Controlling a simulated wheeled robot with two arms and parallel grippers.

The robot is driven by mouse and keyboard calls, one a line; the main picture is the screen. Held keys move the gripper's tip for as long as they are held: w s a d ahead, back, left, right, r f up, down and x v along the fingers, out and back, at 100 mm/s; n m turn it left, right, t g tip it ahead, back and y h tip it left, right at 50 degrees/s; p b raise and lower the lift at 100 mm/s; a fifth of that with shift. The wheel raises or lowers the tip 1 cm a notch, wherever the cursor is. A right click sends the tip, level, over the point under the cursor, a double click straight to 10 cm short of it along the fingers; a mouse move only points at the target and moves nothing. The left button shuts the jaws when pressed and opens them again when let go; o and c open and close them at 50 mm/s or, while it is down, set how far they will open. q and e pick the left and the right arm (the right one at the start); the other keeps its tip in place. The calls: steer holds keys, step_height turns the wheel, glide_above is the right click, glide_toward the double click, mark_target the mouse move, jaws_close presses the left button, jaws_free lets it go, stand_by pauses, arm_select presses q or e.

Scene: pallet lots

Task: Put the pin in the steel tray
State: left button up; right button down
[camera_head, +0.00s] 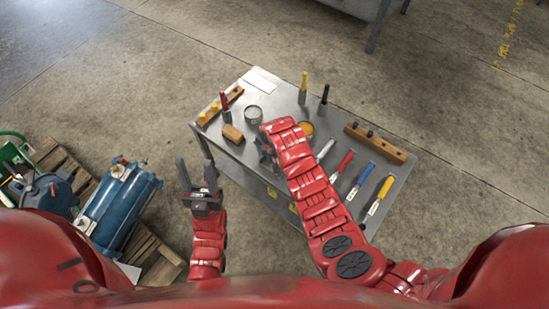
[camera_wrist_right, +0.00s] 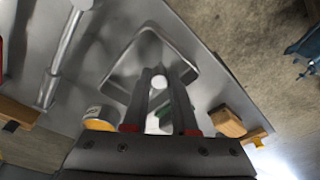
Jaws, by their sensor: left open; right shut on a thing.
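My right gripper (camera_wrist_right: 157,76) is shut on a small pale, round-ended piece that looks like the pin (camera_wrist_right: 158,83). Its fingers hide most of the piece. In the right wrist view, the steel tray (camera_wrist_right: 125,66), a shallow square dish with a raised rim, lies behind and around the fingertips. I cannot tell whether the pin touches it. In the head view my right arm covers the tray and the pin, and the gripper is partly hidden at the arm's end. My left gripper (camera_head: 196,165) is open and empty, off the table's left front side.
A blue tank (camera_head: 120,205) stands on a pallet at left.

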steer(key=c, duration=0.7)
jaws_free()
steer(key=shift+f, duration=0.1)
